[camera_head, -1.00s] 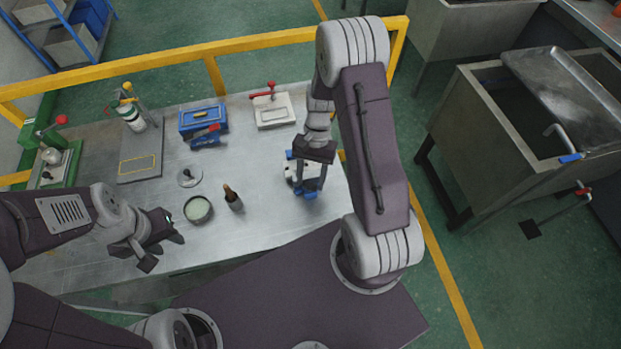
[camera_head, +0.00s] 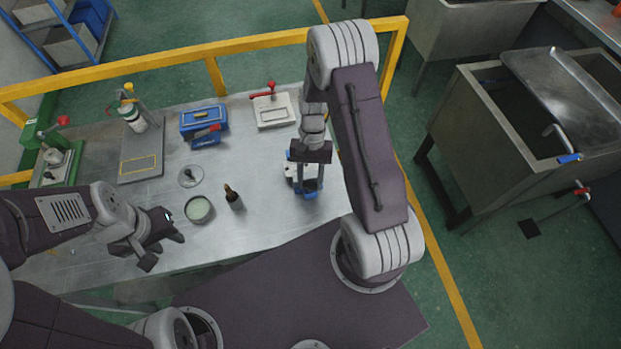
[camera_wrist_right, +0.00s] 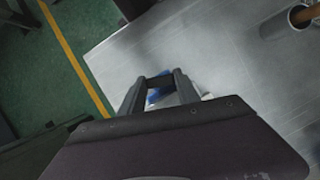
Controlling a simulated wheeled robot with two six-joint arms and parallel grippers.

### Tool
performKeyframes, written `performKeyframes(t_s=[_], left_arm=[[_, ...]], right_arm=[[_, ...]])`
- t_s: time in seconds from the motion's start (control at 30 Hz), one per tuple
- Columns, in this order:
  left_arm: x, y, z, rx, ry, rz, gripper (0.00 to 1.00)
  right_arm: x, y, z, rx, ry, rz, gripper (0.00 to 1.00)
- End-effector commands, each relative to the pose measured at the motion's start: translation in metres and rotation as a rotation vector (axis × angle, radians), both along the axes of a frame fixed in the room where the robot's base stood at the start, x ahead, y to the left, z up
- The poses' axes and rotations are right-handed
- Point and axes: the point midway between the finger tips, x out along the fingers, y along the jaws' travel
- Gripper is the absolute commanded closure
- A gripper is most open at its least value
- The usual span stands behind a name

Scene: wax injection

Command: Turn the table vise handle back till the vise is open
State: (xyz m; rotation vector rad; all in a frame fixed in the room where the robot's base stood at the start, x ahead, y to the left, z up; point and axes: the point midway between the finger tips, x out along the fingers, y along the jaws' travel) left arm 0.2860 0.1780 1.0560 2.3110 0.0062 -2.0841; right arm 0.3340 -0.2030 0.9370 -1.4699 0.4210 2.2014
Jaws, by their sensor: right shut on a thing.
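The small blue and white table vise (camera_head: 290,172) stands at the table's right end, partly hidden under my right gripper. My right gripper (camera_head: 309,187) points down over the vise, its two fingers shut on the vise handle; the handle is mostly hidden between them. In the right wrist view the fingertips (camera_wrist_right: 160,80) have a short dark bar between them, with the blue of the vise (camera_wrist_right: 155,97) just behind. How far apart the vise jaws stand cannot be seen. My left gripper (camera_head: 166,249) is open and empty over the table's front left part.
A blue toolbox (camera_head: 203,120) and a white block with a red clamp (camera_head: 273,112) are behind. A yellow rail (camera_head: 213,75) runs along the back.

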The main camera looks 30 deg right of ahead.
Motion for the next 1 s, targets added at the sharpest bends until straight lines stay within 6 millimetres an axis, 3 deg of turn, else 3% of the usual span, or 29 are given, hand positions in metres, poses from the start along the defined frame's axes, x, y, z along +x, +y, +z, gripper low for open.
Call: performKeyframes(t_s=[0.5, 1.0], left_arm=[[0.0000, 0.0000, 0.0115, 0.000, 0.000, 0.000, 0.63], [-0.0001, 0.0000, 0.0124, 0.000, 0.000, 0.000, 0.63]], right_arm=[[0.0016, 0.0017, 0.0018, 0.000, -0.001, 0.291, 1.00], [0.0019, 0.0015, 0.0014, -0.001, -0.003, 0.339, 1.00]])
